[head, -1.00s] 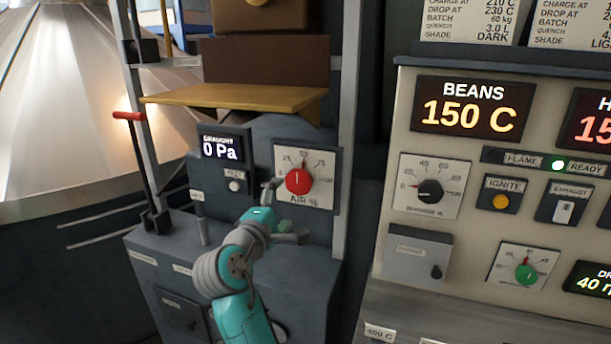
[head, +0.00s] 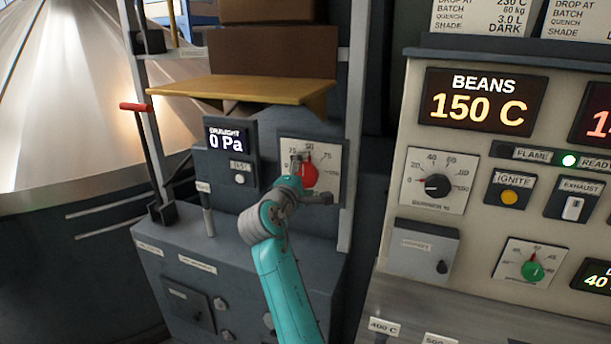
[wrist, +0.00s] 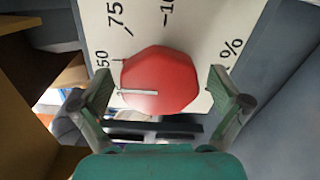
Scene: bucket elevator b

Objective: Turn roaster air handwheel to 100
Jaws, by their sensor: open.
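The red air handwheel (head: 309,175) sits on a white dial plate (head: 328,160) marked 25, 50, 75 and so on. In the head view my arm and gripper (head: 305,180) cover its left and lower part. In the wrist view the red handwheel (wrist: 160,82) lies between my two open fingers, one on each side, with a visible gap on the right; I cannot tell if either finger touches. A white pointer line on the knob points left in the wrist view, near the 50 side of the scale (wrist: 102,60). My gripper (wrist: 160,92) is open.
A draught display (head: 226,140) reading 0 Pa is left of the dial. A yellow wooden shelf (head: 245,90) juts out above. A grey upright post stands right of the dial, and a control panel (head: 400,130) reading 150 C is further right.

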